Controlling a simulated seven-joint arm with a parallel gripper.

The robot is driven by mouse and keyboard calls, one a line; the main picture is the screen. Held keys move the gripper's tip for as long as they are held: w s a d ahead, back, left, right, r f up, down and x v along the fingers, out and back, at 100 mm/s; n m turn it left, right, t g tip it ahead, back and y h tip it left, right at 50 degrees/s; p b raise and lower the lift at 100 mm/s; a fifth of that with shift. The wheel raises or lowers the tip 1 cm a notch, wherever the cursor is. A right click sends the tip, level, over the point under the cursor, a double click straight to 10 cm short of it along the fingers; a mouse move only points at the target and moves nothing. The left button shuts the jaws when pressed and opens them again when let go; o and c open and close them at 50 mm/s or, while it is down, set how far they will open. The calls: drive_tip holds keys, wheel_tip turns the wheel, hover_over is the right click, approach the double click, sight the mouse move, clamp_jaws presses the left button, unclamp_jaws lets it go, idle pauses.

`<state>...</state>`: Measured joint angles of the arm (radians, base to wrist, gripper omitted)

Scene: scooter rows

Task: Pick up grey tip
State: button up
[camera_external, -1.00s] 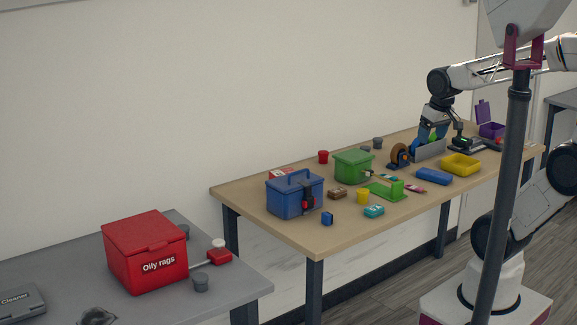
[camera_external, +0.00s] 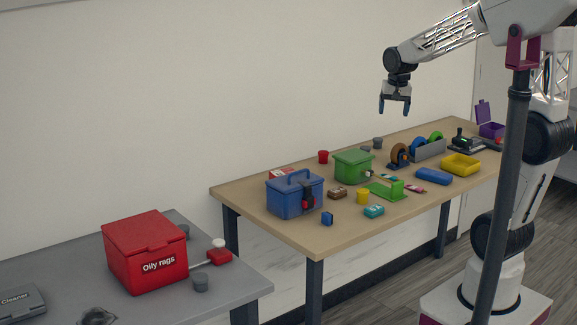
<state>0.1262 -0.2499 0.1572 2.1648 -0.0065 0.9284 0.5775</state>
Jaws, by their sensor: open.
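I cannot tell for certain which thing is the grey tip. My gripper (camera_external: 394,110) is open and empty, pointing down in the air above the back of the wooden table.
The wooden table (camera_external: 290,236) holds a blue toolbox (camera_external: 295,197), a green box (camera_external: 353,167), a yellow tray (camera_external: 461,165), tape rolls (camera_external: 399,155) and small blocks. The red "Oily rags" box (camera_external: 146,252) stands on the grey table (camera_external: 235,286). A dark post (camera_external: 505,190) crosses the view.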

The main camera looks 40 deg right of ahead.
drive_tip(key=w+d+f+m, duration=0.3)
drive_tip(key=w+d, duration=0.1)
drive_tip(key=w, duration=0.5)
drive_tip(key=w+d+f+m, duration=0.3)
drive_tip(key=w+d+f, duration=0.15)
drive_tip(key=w, duration=0.35)
drive_tip(key=m+g, duration=0.2)
drive_tip(key=m, duration=0.4)
hover_over(365, 147)
drive_tip(key=f, duration=1.1)
drive_tip(key=shift+s+a+f, duration=0.25)
drive_tip(key=shift+s+f, duration=0.15)
drive_tip(key=shift+w+d+f, duration=0.3)
drive_tip(key=shift+f, duration=0.15)
drive_tip(key=shift+f, duration=1.3)
drive_tip(key=shift+w+f, duration=0.1)
drive_tip(key=shift+f, duration=2.5)
